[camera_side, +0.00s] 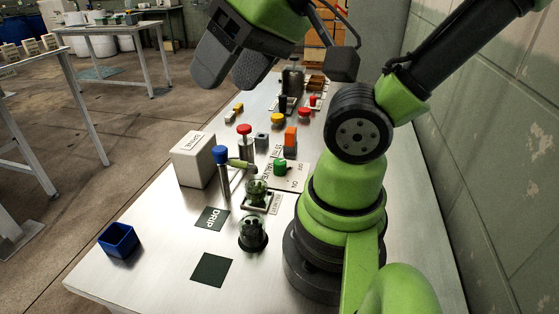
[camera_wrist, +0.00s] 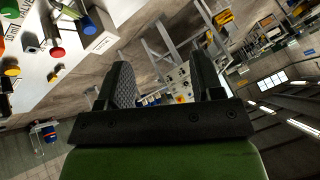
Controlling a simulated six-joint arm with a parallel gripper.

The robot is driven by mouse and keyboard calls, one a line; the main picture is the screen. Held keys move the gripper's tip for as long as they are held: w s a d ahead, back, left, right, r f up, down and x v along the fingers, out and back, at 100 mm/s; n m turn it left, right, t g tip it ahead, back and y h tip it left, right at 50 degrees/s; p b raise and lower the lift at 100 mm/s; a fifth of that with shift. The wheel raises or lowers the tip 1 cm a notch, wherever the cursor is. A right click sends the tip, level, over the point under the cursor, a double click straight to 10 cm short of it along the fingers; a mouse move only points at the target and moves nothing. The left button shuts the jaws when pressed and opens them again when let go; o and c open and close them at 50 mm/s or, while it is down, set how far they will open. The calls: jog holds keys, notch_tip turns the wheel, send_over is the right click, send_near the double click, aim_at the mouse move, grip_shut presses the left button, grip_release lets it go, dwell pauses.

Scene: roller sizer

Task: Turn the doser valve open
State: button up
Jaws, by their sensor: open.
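My gripper (camera_side: 236,72) is high above the bench at the top of the side view. Its two dark fingers are apart with nothing between them, and they also show apart in the wrist view (camera_wrist: 165,82). A metal post with a blue cap (camera_side: 222,155) and a post with a red cap (camera_side: 244,130) stand on the bench beside a white box. A green lever or spout (camera_side: 241,164) reaches from between the posts over a glass jar (camera_side: 257,190). A green knob (camera_side: 280,166) sits on a labelled plate. I cannot tell which of these parts is the doser valve. My gripper touches none of them.
The white box (camera_side: 194,160) stands left of the posts. A dark domed glass (camera_side: 253,233), a DRIP pad (camera_side: 213,218), a dark square (camera_side: 211,270) and a blue open box (camera_side: 119,241) are in front. The bench's front left is mostly clear.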

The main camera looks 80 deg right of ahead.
jog(key=w+d+f+g+h, duration=0.2)
jog(key=w+d+f, duration=0.15)
jog(key=d, duration=0.25)
jog(key=n+g, duration=0.4)
jog(key=g, duration=0.1)
send_over(280, 162)
jog(key=f, duration=1.6)
jog(key=shift+w+f, duration=0.15)
jog(key=shift+w, duration=0.05)
jog(key=shift+s+f, duration=0.2)
jog(key=shift+f, duration=0.5)
notch_tip(280, 162, down, 9)
jog(key=shift+f, duration=0.1)
jog(key=shift+c, duration=0.3)
jog(key=c, duration=0.9)
jog(key=shift+o, duration=0.2)
